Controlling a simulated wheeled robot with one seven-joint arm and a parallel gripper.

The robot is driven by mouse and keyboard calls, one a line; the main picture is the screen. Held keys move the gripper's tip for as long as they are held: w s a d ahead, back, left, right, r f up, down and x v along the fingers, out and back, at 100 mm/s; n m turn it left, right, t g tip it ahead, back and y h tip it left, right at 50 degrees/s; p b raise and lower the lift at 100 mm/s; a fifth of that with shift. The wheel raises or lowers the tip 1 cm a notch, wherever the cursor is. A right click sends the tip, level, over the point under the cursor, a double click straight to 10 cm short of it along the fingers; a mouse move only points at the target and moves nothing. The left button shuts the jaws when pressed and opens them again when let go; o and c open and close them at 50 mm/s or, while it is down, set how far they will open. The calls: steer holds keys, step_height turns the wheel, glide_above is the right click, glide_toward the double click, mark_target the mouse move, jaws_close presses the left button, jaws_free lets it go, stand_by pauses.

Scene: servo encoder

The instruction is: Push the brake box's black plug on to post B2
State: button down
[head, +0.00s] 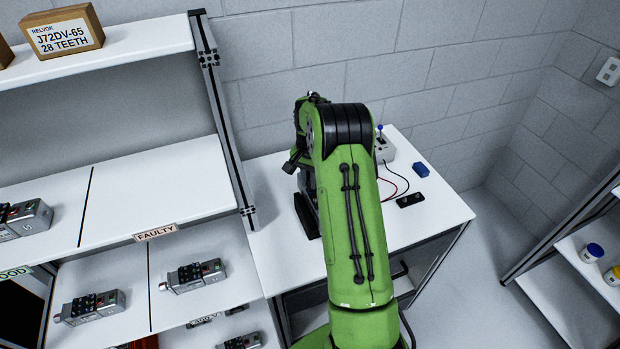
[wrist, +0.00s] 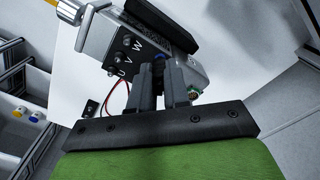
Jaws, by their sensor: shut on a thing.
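In the wrist view, my gripper (wrist: 160,68) is at the grey servo motor (wrist: 98,42), beside its face marked U, V, W. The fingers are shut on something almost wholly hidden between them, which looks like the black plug. A small blue part (wrist: 158,56) shows at the fingertips, probably at a post. I cannot read B2 or tell whether the plug touches it. In the head view, my arm hides the gripper and most of the motor.
Shelves with several motors stand left, including the FAULTY bay (head: 156,232).

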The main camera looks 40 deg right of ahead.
steer(key=shift+r+p, duration=1.5)
steer(key=shift+r, duration=1.5)
steer(key=m, duration=0.4)
steer(key=shift+r+b, duration=0.3)
steer(key=shift+b, duration=0.05)
steer(key=m, duration=0.4)
steer(key=shift+r+m, duration=0.3)
steer(key=shift+r, duration=0.1)
steer(key=shift+f+b, duration=0.15)
steer(key=shift+b, duration=0.15)
steer(key=shift+f+b, duration=2.55)
steer(key=shift+f, duration=0.9)
